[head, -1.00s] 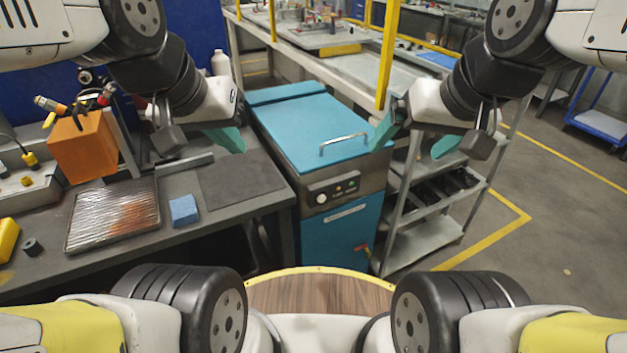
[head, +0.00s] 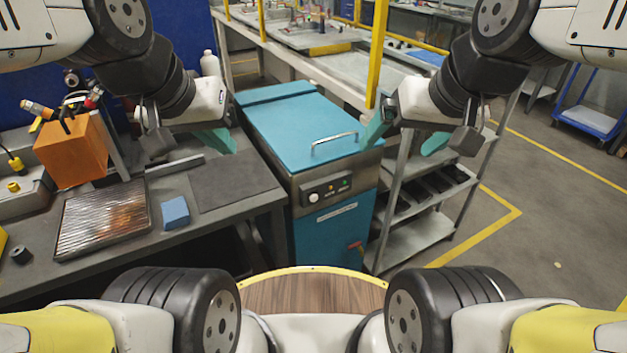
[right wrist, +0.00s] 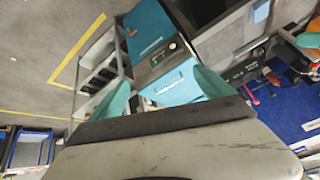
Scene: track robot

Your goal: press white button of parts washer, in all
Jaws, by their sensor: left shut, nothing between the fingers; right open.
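The parts washer (head: 300,130) is a blue box with a shut blue lid and a silver handle. Its dark front panel holds the round white button (head: 313,198) at the left, beside small coloured lights. The button also shows in the right wrist view (right wrist: 172,46), on the panel beyond the fingers. My right gripper (head: 405,138) is open and empty, at the washer's right side above the shelf cart; its teal fingers show apart in the right wrist view (right wrist: 162,88). My left gripper (head: 218,140) is shut and empty, over the bench left of the washer. Neither gripper covers the button.
A grey workbench (head: 100,262) stands left of the washer with an orange box (head: 70,152), a metal filter tray (head: 103,218) and a blue block (head: 175,212). A metal shelf cart (head: 412,240) stands close on the right. Open floor lies beyond it.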

